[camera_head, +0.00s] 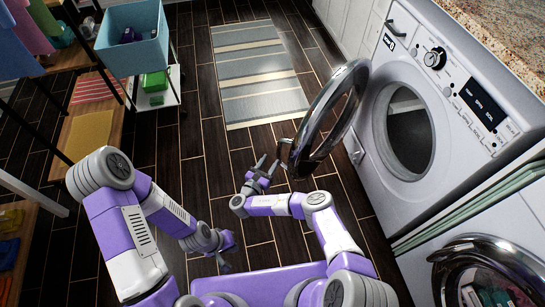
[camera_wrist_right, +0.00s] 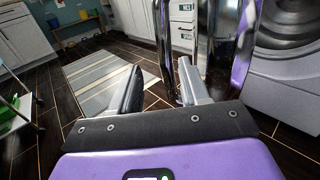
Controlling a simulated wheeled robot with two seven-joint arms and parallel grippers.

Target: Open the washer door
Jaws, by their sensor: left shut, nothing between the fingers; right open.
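The white washer (camera_head: 455,75) stands on the right in the head view, its round opening (camera_head: 410,130) uncovered. Its washer door (camera_head: 345,115), a round chrome-rimmed one, stands swung out from the front, hinged side toward the machine. In the right wrist view the door's shiny rim (camera_wrist_right: 245,45) rises just beyond the right finger. My right gripper (camera_head: 264,170) is open beside the door's outer edge, nothing visible between its fingers; its fingers also show in the wrist view (camera_wrist_right: 160,85). Whether a finger touches the door is unclear. My left gripper (camera_head: 226,266) is shut and empty, low over the floor.
A second machine with a round door (camera_head: 485,270) stands at the lower right. A striped rug (camera_head: 258,75) lies on the dark wood floor. A shelf rack with a blue bin (camera_head: 133,45) stands at the left. The floor between is clear.

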